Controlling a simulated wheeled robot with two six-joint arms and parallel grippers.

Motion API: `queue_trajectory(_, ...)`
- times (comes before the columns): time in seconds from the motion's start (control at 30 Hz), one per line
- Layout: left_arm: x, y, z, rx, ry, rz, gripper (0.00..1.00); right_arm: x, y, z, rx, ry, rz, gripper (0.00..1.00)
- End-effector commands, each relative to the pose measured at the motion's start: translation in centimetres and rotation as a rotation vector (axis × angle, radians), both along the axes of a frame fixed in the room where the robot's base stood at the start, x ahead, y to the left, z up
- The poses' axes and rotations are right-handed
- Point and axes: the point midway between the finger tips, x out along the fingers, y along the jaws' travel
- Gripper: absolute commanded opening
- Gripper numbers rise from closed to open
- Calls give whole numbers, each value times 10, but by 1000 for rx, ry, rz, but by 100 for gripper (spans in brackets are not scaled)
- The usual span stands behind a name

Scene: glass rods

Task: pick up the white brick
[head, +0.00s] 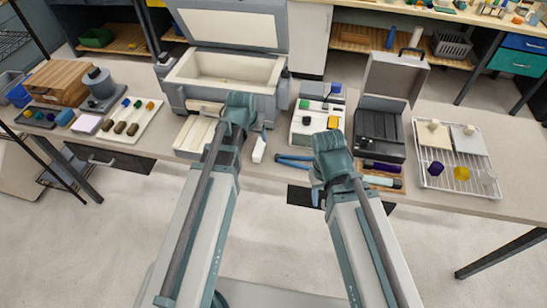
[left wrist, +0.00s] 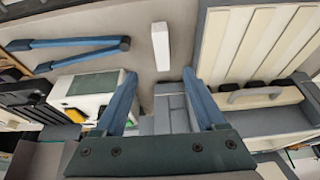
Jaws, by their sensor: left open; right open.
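The white brick (head: 259,148) lies on the table's front strip, right beside my left gripper (head: 246,132) in the head view. In the left wrist view the brick (left wrist: 160,46) is a long white block lying on the bare tabletop. It is just beyond the fingertips and roughly in line with the gap between them. My left gripper (left wrist: 160,78) is open, with its two blue fingers apart and nothing between them. My right gripper (head: 318,193) is open at the table's front edge; its fingertips are small and partly hidden by the arm.
Blue tongs (head: 295,162) lie right of the brick. A slatted pale panel (head: 195,136) stands to its left, before a grey open chest (head: 225,70). A white box (head: 306,126) stands behind the tongs. A black open case (head: 379,130) and a wire rack (head: 462,175) are further right.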

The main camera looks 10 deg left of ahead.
Motion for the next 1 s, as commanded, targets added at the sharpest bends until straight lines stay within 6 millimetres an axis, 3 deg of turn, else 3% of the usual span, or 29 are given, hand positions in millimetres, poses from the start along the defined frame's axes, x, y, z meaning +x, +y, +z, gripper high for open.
queue_trajectory(0.1, 7, 9, 2, -3, -19, 13, 72, 0, 0, 0, 0, 0, 0, 50)
queue_trajectory(0.37, 9, 10, -3, -4, -23, 15, 72, 0, 0, -5, 0, 0, 0, 50)
queue_trajectory(1.0, 40, 9, -78, -4, -21, 15, 72, 0, 0, -80, 0, 0, -1, 50)
